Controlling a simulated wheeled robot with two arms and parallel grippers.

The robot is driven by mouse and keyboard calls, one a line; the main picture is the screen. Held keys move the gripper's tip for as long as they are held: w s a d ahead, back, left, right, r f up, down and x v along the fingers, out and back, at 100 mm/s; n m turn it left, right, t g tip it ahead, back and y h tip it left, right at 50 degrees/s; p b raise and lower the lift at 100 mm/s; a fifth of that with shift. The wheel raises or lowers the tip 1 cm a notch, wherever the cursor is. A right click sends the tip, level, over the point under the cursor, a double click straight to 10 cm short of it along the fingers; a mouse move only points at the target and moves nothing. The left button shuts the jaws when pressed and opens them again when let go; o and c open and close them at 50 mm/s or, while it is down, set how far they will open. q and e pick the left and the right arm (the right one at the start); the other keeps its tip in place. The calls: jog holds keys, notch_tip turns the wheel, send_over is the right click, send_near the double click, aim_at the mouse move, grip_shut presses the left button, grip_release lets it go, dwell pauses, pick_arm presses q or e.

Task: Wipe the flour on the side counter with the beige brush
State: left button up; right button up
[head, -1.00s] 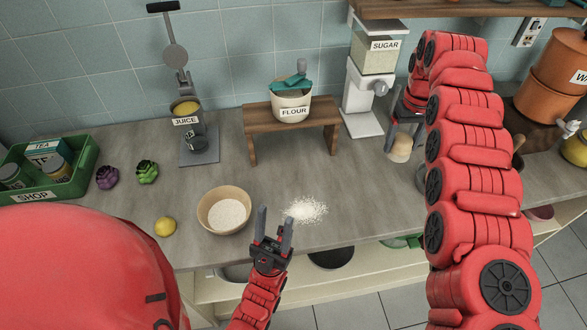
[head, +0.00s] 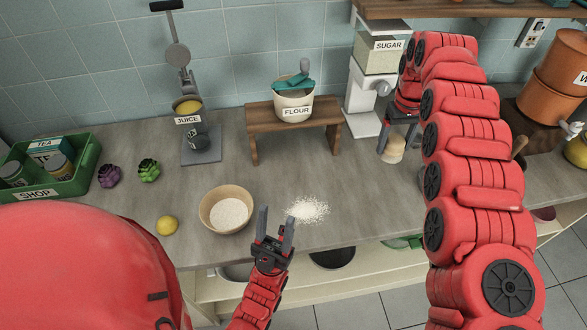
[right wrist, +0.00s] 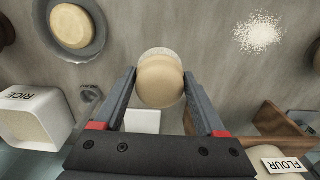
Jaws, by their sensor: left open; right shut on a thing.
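The spilled flour (head: 307,209) is a white patch on the grey counter (head: 350,180), right of the bowl. It also shows at the upper right of the right wrist view (right wrist: 258,32). The beige brush (head: 393,151) is a small round piece below my right gripper (head: 396,134), near the sugar dispenser. In the right wrist view the round beige brush (right wrist: 160,80) sits between the fingertips of my right gripper (right wrist: 160,88), which is shut on it. Pale bristles show at its far edge. My left gripper (head: 275,229) is open and empty at the counter's front edge, left of the flour.
A bowl of white powder (head: 226,210) and a lemon (head: 167,225) stand left of the flour. A wooden stand (head: 292,117) bears the flour tub (head: 294,105). The sugar dispenser (head: 374,85) stands behind the brush. Counter between brush and flour is clear.

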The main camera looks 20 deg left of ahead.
jog(key=shift+a, duration=0.15)
jog(key=shift+s+a+f, duration=0.1)
jog(key=shift+a+f, duration=0.05)
jog(key=shift+a, duration=0.3)
jog(key=shift+a, duration=0.1)
jog(key=shift+s+a+f+n, duration=0.2)
jog(key=shift+a+n, duration=0.3)
jog(key=shift+a, duration=0.2)
jog(key=shift+n, duration=0.7)
jog(key=a, duration=0.1)
jog(key=s+a, duration=0.1)
jog(key=a, duration=0.1)
jog(key=shift+s+a+f, duration=0.15)
jog(key=shift+a+f, duration=0.2)
jog(key=shift+f, duration=0.05)
jog(key=shift+a, duration=0.15)
